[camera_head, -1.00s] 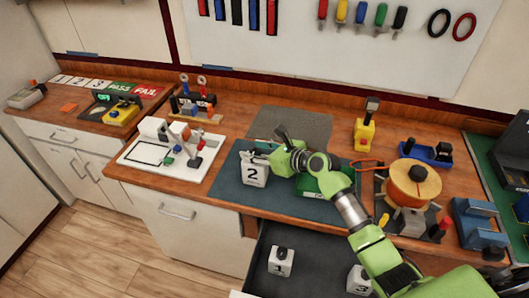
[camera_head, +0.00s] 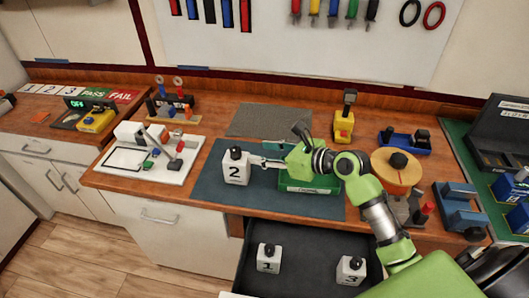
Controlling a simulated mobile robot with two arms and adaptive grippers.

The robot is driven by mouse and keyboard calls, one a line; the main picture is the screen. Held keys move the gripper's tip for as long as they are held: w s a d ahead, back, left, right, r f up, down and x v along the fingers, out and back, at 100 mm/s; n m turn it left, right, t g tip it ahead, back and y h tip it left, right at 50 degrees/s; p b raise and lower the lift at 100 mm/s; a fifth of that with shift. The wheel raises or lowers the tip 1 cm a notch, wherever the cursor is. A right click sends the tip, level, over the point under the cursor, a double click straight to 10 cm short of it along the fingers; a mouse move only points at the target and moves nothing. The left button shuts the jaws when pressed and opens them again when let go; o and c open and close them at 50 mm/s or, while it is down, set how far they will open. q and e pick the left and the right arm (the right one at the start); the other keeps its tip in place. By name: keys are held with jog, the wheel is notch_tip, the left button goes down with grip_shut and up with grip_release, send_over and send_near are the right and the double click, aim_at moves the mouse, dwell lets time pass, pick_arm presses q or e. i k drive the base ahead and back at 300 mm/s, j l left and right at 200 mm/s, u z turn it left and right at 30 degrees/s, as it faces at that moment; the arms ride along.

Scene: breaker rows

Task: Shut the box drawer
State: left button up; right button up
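A dark drawer (camera_head: 312,247) stands pulled out below the counter's front edge. Inside it are a white block marked 1 (camera_head: 268,262) and a white block marked 3 (camera_head: 350,271). A white block marked 2 (camera_head: 235,170) with a black knob stands upright on the dark mat (camera_head: 215,198). My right gripper (camera_head: 262,155) is just right of block 2, with its fingers apart and pointing at it. Nothing shows between the fingers; whether a fingertip touches the block I cannot tell. A green box (camera_head: 312,187) sits on the mat, partly hidden under my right arm. My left gripper is not in view.
A white tray with small parts (camera_head: 170,172) lies left of the mat. An orange spool (camera_head: 396,170), a yellow tool (camera_head: 344,125) and blue holders (camera_head: 460,205) stand to the right. A closed white drawer (camera_head: 160,217) is left of the open one.

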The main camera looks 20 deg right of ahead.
aim_at(311, 256)
jog(key=k+l, duration=1.15)
jog(key=k, duration=0.15)
